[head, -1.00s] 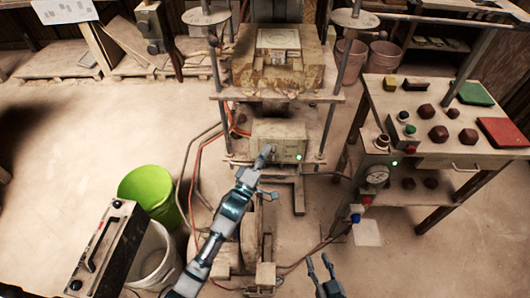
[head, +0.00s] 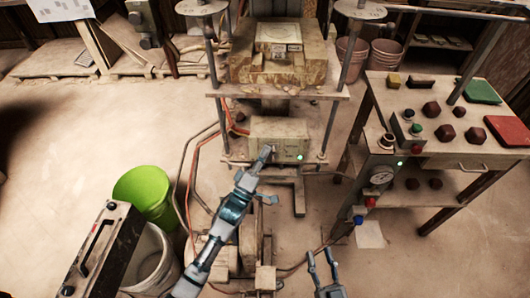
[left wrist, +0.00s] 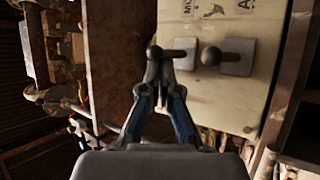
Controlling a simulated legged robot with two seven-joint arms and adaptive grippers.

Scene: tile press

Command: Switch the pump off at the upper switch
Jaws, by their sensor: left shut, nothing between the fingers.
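The pale control box (head: 280,138) sits under the press, with a green lamp (head: 300,157) lit on its front. In the left wrist view its cream panel (left wrist: 215,105) carries two toggle switches with dark round knobs, a left one (left wrist: 185,52) and a right one (left wrist: 238,57). I cannot tell which is the upper. My left gripper (head: 266,150) is before the box's left part. In the wrist view it (left wrist: 160,72) is shut and empty, its tips at the left switch's knob; contact is unclear. My right gripper (head: 321,252) is open and empty, low in front.
The press table (head: 290,88) stands above the box. A side bench (head: 440,160) with a gauge (head: 381,178) is to the right. A green bucket (head: 143,190) and a white bucket (head: 150,262) are left. Hoses (head: 190,180) run left of the box. Open floor lies left.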

